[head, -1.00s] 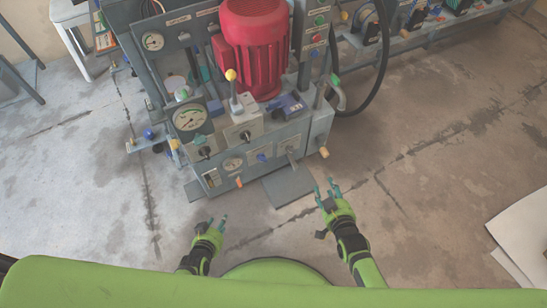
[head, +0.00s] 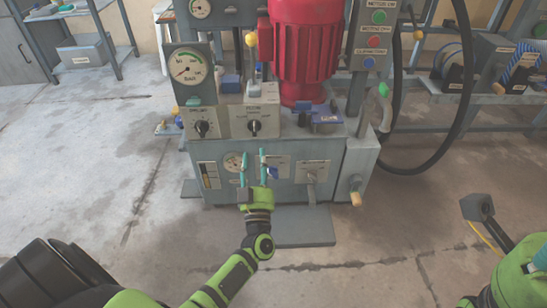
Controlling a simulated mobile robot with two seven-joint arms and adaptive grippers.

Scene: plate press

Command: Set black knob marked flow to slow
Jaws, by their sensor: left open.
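Two black knobs sit on the front of the grey press. One black knob (head: 254,127) is on the light panel right of the gauge, under a small label that seems to read flow. The other black knob (head: 202,128) is on the panel below the gauge; its label is too small to read surely. My left gripper (head: 253,163) is open and empty, its teal fingers pointing up in front of the lower press face, below the first knob and apart from it. The first knob's pointer setting is too small to tell. My right gripper's fingers are not clearly in view.
A yellow-topped lever (head: 251,42) rises behind the knob panel. A blue block (head: 326,117) lies to its right, near the red motor (head: 303,50). A round pressure gauge (head: 188,69) stands left. An orange-tipped handle (head: 355,192) sticks out low right. Floor in front is open.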

